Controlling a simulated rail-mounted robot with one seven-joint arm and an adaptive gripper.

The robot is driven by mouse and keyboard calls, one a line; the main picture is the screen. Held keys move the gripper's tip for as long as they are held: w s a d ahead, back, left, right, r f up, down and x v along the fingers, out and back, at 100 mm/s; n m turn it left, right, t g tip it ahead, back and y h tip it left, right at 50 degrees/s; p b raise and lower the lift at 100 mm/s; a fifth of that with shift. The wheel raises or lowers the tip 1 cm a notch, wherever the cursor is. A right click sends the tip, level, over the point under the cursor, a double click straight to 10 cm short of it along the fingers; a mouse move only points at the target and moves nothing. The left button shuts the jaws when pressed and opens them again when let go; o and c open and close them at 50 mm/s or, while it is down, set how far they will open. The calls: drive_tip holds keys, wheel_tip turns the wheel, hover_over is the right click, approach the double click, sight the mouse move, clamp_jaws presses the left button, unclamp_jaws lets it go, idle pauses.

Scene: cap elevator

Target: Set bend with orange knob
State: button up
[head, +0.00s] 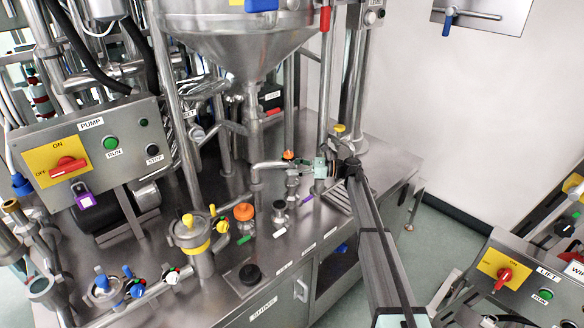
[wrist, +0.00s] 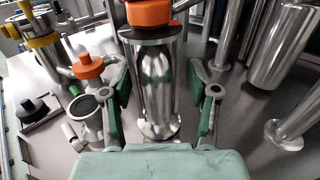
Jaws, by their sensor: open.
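The steel pipe bend (head: 266,166) stands on the steel table in the head view, with a small orange knob (head: 288,155) at its right end. In the wrist view, a steel upright (wrist: 157,85) topped by an orange knob (wrist: 149,12) stands between my fingers. It looks like the knob end of the bend, though the horizontal part is out of that view. My gripper (head: 308,169) is at the right of this end. It is open, with green pads on both sides of the upright (wrist: 159,90); whether they touch it I cannot tell.
Another orange knob (head: 244,211) and a black-topped fitting (head: 279,208) stand nearby, left in the wrist view. A yellow-clamped vessel (head: 191,237) stands further left. The hopper (head: 240,35) hangs above. The table's right part (head: 385,160) is clear.

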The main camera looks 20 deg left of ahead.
drive_tip(key=v, duration=1.1)
drive_tip(key=shift+r, duration=0.15)
drive_tip(key=s+d+f+n+t+h, duration=0.5)
drive_tip(key=s+d+f+h, duration=0.4)
drive_tip(key=s+d+f, duration=1.1)
drive_tip(key=s+d+f+n+h, duration=0.2)
drive_tip(key=s+d+n+h, duration=0.25)
drive_tip(key=s+d, duration=0.55)
drive_tip(key=s+d+f+n+h, duration=0.35)
drive_tip(key=s+d+n, duration=0.25)
drive_tip(key=s+d, duration=0.45)
drive_tip(key=s+f+g, duration=0.2)
drive_tip(key=s+f, duration=0.4)
drive_tip(key=s, duration=0.3)
drive_tip(key=s+a+f+g, duration=0.1)
drive_tip(key=s+f+g, duration=0.1)
drive_tip(key=s+f, duration=0.4)
drive_tip(key=s+f+g, duration=0.2)
drive_tip(key=s+f, duration=0.4)
drive_tip(key=s, duration=0.7)
drive_tip(key=shift+s+a+m+g, duration=0.2)
drive_tip(key=shift+s+m+g, duration=0.1)
drive_tip(key=shift+m+g, duration=0.1)
